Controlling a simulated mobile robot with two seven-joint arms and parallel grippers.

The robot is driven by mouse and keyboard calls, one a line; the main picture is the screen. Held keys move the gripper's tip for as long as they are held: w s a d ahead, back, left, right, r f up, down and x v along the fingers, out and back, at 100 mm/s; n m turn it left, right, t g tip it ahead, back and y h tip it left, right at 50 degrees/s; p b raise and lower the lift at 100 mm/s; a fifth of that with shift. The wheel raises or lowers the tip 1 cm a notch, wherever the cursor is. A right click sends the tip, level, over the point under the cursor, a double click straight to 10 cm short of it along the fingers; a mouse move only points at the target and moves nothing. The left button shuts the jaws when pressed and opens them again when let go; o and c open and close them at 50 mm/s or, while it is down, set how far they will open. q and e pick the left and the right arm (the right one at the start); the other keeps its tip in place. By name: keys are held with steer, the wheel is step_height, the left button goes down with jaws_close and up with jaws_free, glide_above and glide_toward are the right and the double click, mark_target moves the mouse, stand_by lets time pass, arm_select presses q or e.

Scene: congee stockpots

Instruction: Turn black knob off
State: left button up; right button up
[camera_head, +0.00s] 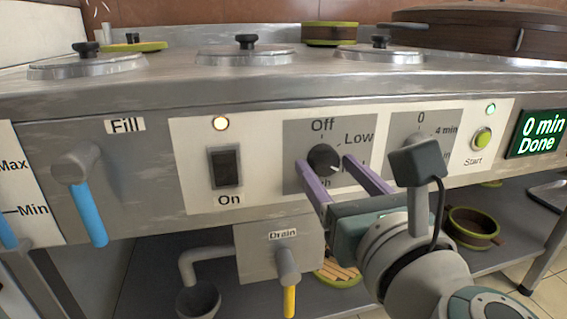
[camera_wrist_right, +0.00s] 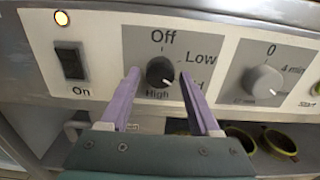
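The black knob (camera_head: 323,159) sits on the grey dial plate of the machine's front panel, with Off above it and Low at upper right. It also shows in the right wrist view (camera_wrist_right: 160,72), where its white mark points to the lower right. The Mid and High labels are partly hidden by my fingers in the head view. My right gripper (camera_head: 324,164) is open, its purple fingers on either side of the knob. In the right wrist view the gripper (camera_wrist_right: 159,75) shows gaps between fingers and knob. My left gripper is not in view.
A grey timer knob (camera_head: 418,147) is just right of the gripper. Left of the black knob is a black On switch (camera_head: 226,167) with a lit lamp (camera_head: 221,124) above. A blue fill lever (camera_head: 88,213) and yellow drain lever (camera_head: 289,298) stick out. The display (camera_head: 541,134) reads "0 min Done".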

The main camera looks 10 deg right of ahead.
jaws_close()
stand_by(0.5)
steer(key=n+p, duration=0.2)
steer(key=n, duration=0.2)
steer(key=shift+r+n+p, duration=0.1)
steer(key=shift+n+p, duration=0.2)
steer(key=n+p, duration=0.1)
steer(key=n, duration=0.2)
steer(key=shift+d+n, duration=0.1)
steer(key=shift+n, duration=0.3)
steer(key=n+p, duration=0.1)
steer(key=n, duration=0.2)
steer(key=shift+p, duration=0.4)
steer(key=n+p, duration=0.2)
steer(key=n, duration=0.4)
steer(key=shift+r+n, duration=0.1)
steer(key=shift+n, duration=0.3)
steer(key=n+p, duration=0.2)
steer(key=n, duration=0.3)
steer(key=shift+n, duration=0.3)
